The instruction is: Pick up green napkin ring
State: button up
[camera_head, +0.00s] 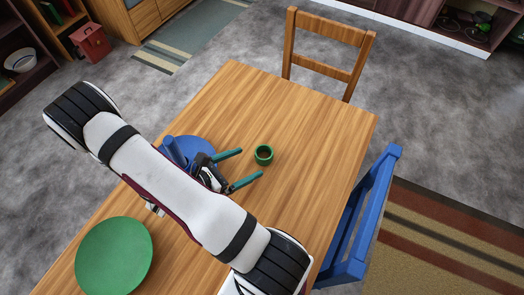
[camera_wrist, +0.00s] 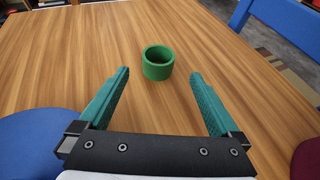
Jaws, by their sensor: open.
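The green napkin ring (camera_head: 264,155) stands upright on the wooden table (camera_head: 300,120), its round opening facing up. In the wrist view the ring (camera_wrist: 158,63) sits a little beyond my fingertips and roughly midway between their lines. My gripper (camera_head: 252,164) is open, with its two teal fingers spread and pointing toward the ring. In the wrist view my gripper (camera_wrist: 159,72) has nothing between its fingers. The ring is apart from both fingers and fully visible in both views.
A blue plate (camera_head: 196,147) and a blue object (camera_head: 172,152) are partly hidden behind my arm. A green plate (camera_head: 113,256) lies at the table's lower left. A wooden chair (camera_head: 327,38) and a blue chair (camera_head: 358,220) stand at the table's edges. Table around the ring is clear.

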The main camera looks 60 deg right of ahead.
aim_at(257, 158)
jog(key=x, duration=0.6)
jog(key=shift+d+f, duration=0.15)
jog(key=shift+f, duration=0.15)
jog(key=c, duration=1.5)
